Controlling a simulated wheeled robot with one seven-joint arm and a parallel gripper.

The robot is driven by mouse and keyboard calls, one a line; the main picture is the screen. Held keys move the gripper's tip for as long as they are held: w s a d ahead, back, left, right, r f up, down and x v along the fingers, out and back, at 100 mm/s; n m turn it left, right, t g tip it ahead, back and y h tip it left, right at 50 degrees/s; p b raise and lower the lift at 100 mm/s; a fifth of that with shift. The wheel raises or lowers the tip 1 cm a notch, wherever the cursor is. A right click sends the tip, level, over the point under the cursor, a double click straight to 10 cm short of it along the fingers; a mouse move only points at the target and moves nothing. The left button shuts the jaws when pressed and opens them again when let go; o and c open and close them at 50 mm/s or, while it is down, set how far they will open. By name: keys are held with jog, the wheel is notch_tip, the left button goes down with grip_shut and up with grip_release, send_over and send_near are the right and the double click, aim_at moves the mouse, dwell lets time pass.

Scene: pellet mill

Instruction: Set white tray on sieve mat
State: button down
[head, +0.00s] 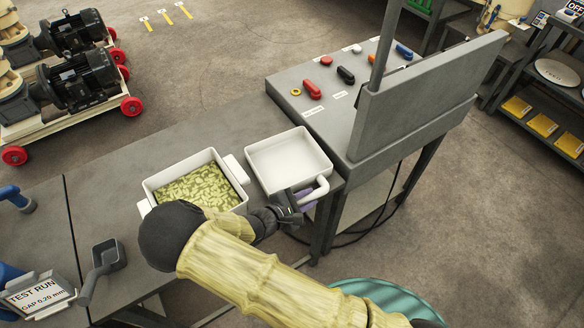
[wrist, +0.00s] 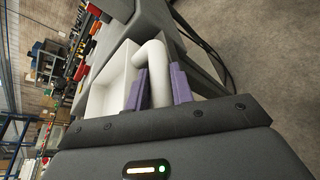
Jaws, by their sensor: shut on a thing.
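An empty, square white tray (head: 272,162) with a looped side handle (head: 316,190) is at the right end of the grey bench, beside the control desk. My gripper (head: 300,196) is at the tray's near right corner, shut on the handle. In the wrist view the purple finger pads of my gripper (wrist: 160,88) stand on both sides of the white handle, and the tray (wrist: 113,80) lies beyond it. The tray looks level; I cannot tell whether it touches the bench. I cannot make out a sieve mat in either view.
A white container (head: 150,186) of yellow-green flakes stands close left of the tray. A dark scoop (head: 105,257) and a TEST RUN sign (head: 38,295) are farther left. The control desk (head: 320,122) with coloured knobs rises close behind on the right.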

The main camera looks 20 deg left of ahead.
jog(key=shift+r, duration=0.1)
jog(key=shift+r+p, duration=2.55)
jog(key=shift+r, duration=0.9)
